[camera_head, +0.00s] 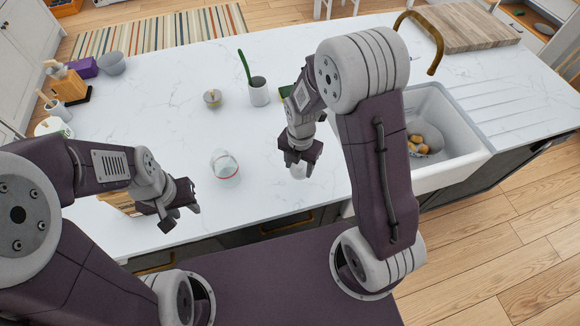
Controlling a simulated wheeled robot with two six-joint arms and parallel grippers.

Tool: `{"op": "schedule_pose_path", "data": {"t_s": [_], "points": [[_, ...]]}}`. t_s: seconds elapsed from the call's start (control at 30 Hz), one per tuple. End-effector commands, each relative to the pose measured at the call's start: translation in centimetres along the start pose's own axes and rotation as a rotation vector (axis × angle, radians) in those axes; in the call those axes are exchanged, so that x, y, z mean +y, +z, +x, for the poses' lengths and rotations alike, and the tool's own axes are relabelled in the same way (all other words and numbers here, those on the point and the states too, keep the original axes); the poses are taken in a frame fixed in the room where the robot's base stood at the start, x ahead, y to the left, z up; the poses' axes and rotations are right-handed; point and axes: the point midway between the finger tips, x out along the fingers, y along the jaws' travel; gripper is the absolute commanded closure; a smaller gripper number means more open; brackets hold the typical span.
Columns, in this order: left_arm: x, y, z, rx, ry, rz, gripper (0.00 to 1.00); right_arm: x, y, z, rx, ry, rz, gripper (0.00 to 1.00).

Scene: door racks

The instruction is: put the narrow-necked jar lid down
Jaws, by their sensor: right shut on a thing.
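My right gripper (298,164) points down over the front part of the white counter, right of a clear glass jar. It is shut on a small pale, see-through thing (298,172), which looks like the jar lid; the fingers hide most of it, and I cannot tell whether it touches the counter. The clear glass jar (225,166) with a red ring stands upright on the counter, apart from both grippers. My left gripper (181,216) is open and empty near the counter's front left edge.
A white sink (440,130) with round brown items is at right. A wooden block (122,203) lies by my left arm. The counter between is clear.

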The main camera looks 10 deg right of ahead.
Motion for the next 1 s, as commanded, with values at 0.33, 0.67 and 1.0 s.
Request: {"op": "schedule_pose_path", "data": {"t_s": [0.33, 0.67, 1.0], "points": [[0.0, -0.1, -1.1, 0.0, 0.0, 0.0, 0.64, 4.2, 1.6, 2.7, 0.0, 0.0, 0.0, 0.86], [0.0, -0.2, -2.2, 0.0, 0.0, 0.0, 0.64, 4.2, 1.6, 6.6, 0.0, 0.0, 0.0, 0.86], [0.0, -0.2, -1.7, 0.0, 0.0, 0.0, 0.64, 4.2, 1.6, 7.2, 0.0, 0.0, 0.0, 0.86]]}}
